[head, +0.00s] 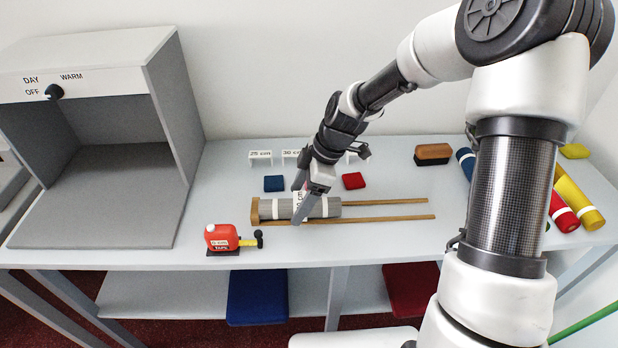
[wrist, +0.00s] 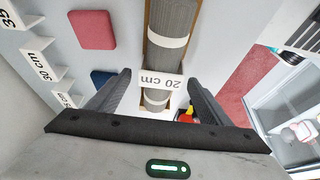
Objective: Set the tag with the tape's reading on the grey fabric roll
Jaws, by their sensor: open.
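The grey fabric roll (head: 328,208) lies on a wooden cradle with two rails (head: 390,201), a pale band around it. A white tag (wrist: 160,81) reading "20 cm" sits on the roll; it also shows in the head view (head: 300,205), partly hidden by a finger. My gripper (head: 298,204) is over the roll. In the wrist view its fingers (wrist: 159,77) are apart, on either side of the tag. The red tape (head: 219,237) stands at the counter's front, left of the roll; its reading is too small to make out.
Tags reading 25 cm (head: 260,154) and 30 cm (head: 291,153) stand in holders behind; the 35 cm tag (wrist: 10,14) is beside them. A blue swatch (head: 274,183) and a red swatch (head: 353,181) lie behind the roll. A grey booth (head: 105,215) fills the left; coloured rolls (head: 578,198) lie right.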

